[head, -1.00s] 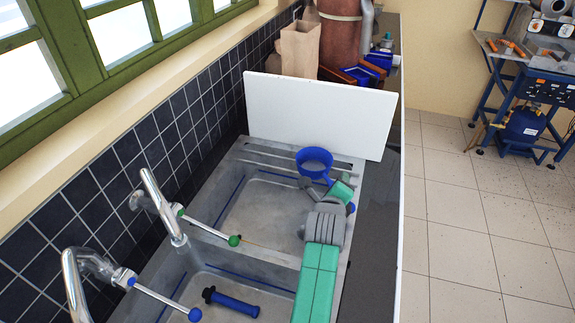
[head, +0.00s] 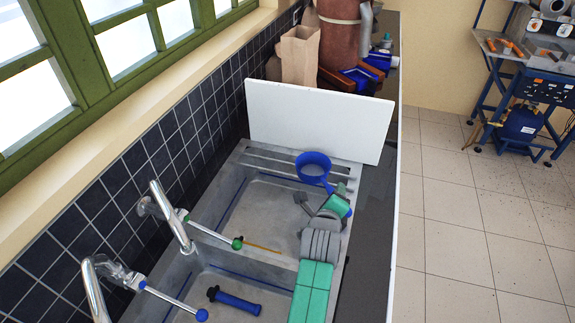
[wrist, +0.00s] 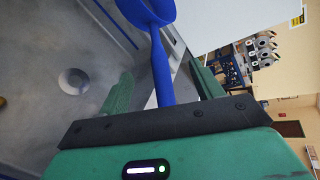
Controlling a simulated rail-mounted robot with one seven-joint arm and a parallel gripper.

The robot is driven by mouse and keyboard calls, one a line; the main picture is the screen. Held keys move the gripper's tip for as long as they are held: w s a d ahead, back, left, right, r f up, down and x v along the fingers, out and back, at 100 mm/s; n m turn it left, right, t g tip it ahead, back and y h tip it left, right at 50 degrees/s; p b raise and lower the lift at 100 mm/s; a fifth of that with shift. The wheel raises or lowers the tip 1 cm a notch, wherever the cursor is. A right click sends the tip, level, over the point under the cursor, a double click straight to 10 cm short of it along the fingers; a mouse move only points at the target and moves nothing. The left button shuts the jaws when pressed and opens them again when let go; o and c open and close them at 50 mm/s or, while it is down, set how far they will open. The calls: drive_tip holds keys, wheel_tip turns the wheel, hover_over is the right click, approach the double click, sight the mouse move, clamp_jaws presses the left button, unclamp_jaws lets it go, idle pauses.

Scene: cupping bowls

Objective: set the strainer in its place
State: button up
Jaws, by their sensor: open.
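The blue strainer (head: 314,163) has a round rim and a straight handle. It is at the far right corner of the far sink basin, by the slotted ledge (head: 270,157). Whether it rests fully on the ledge, I cannot tell. My gripper (head: 322,194) is just on the near side of the rim, at the handle. In the wrist view my gripper (wrist: 162,70) is open, with one green finger on each side of the strainer's handle (wrist: 163,80). Gaps show between the handle and both fingers. The strainer's round part is cut off at the top of that view.
A white board (head: 320,120) stands upright behind the sink. Two taps with a green (head: 237,243) and a blue (head: 201,315) knob reach over the basins. A blue tool with a dark end (head: 235,301) lies in the near basin. The far basin is mostly clear.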

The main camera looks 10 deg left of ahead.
drive_tip(key=shift+p+v, duration=1.2)
drive_tip(key=p+v, duration=0.7)
idle(0.4)
